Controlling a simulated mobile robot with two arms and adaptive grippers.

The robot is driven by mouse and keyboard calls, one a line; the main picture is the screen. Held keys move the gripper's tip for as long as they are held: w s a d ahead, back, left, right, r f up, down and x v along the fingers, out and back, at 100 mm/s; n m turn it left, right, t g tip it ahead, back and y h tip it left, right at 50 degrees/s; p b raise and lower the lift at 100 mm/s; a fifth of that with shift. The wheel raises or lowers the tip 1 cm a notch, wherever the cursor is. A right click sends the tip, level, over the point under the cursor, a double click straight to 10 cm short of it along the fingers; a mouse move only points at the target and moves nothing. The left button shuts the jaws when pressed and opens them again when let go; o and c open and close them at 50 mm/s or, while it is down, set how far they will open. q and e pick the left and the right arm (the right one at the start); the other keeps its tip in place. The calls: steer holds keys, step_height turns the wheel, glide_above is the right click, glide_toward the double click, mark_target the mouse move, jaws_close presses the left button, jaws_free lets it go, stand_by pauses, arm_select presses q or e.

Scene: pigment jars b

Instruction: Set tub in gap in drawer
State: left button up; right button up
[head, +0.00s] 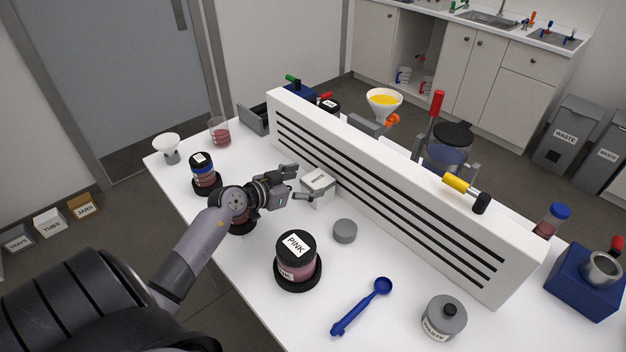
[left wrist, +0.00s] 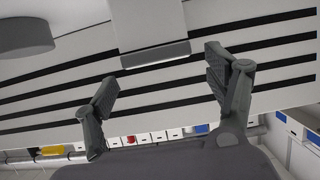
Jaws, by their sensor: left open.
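A small white box with a printed label, which looks like the tub (head: 318,184), stands on the white table against the slotted panel (head: 400,190). Its lettering is too small to read. My left gripper (head: 303,183) is open just left of the box, with the fingers pointing at it. In the left wrist view the white box (left wrist: 148,25) lies ahead of the open fingers (left wrist: 160,76), roughly between their lines; I cannot tell whether they touch it. No drawer with a gap shows clearly. A dark grey open piece (head: 255,119) behind the panel's left end may be one. My right gripper is out of view.
A jar labelled PINK (head: 296,256), a grey disc (head: 345,231), a blue spoon (head: 362,305) and a grey waste pot (head: 444,317) stand right of my left arm. A dark-lidded jar (head: 203,172) stands beyond it. The panel blocks the way across the table.

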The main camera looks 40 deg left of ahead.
arm_select(q)
steer(key=v, duration=0.7)
steer(key=shift+s+r, duration=0.1)
steer(key=shift+s, duration=0.25)
steer(key=shift+o, duration=0.4)
steer(key=shift+s+a+r, duration=0.1)
steer(key=shift+s+r, duration=0.1)
steer(key=shift+r, duration=0.05)
steer(key=w+d+r+m+h+b, duration=0.35)
steer(key=w+d+r+m, duration=0.25)
steer(key=m, duration=0.4)
steer(key=m+g+y+b, duration=0.45)
steer(key=m+b, duration=0.75)
steer(key=m, duration=1.4)
glide_toward(317, 179)
steer(key=shift+g, duration=0.25)
steer(key=p+x, duration=0.4)
steer(key=x, duration=0.1)
steer(key=shift+w+d+r+p, duration=0.2)
steer(key=shift+w+d+p, duration=0.1)
steer(key=shift+p, duration=0.1)
steer(key=shift+w+f+p, duration=0.35)
steer(key=shift+f+p, duration=0.05)
steer(key=shift+p, duration=0.05)
steer(key=x, duration=0.1)
steer(key=p+x, duration=0.1)
steer(key=x, duration=0.1)
steer(key=shift+w+a+f, duration=0.15)
steer(key=shift+f, duration=0.2)
steer(key=shift+w+f, duration=0.25)
